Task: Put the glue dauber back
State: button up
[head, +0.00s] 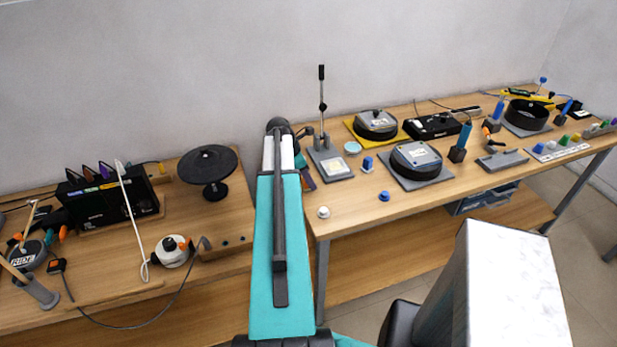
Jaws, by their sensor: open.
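I cannot pick out the glue dauber for certain. A round white pot with an orange and black top (174,251) stands near the front of the left bench. At the far left, a dark round pot marked RIDE (27,256) has a thin wooden stick leaning at it. My teal arm rises through the middle, between the two benches. My gripper (308,180) shows only in part behind the arm, near the left end of the right bench. It is open, and I see nothing held in it.
The left bench carries a black box with coloured tabs (108,202), a black turntable (208,168) and a looping cable. The right bench has a lever press (323,140), grey mesh pads (420,181) and blue-handled tools (460,141).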

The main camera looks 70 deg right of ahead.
jog(key=shift+r, duration=0.2)
jog(key=b+v, duration=0.3)
jog(key=v, duration=0.8)
jog(key=shift+w+r, duration=0.15)
jog(key=shift+r, duration=0.15)
jog(key=shift+a, duration=0.1)
dwell(0.6)
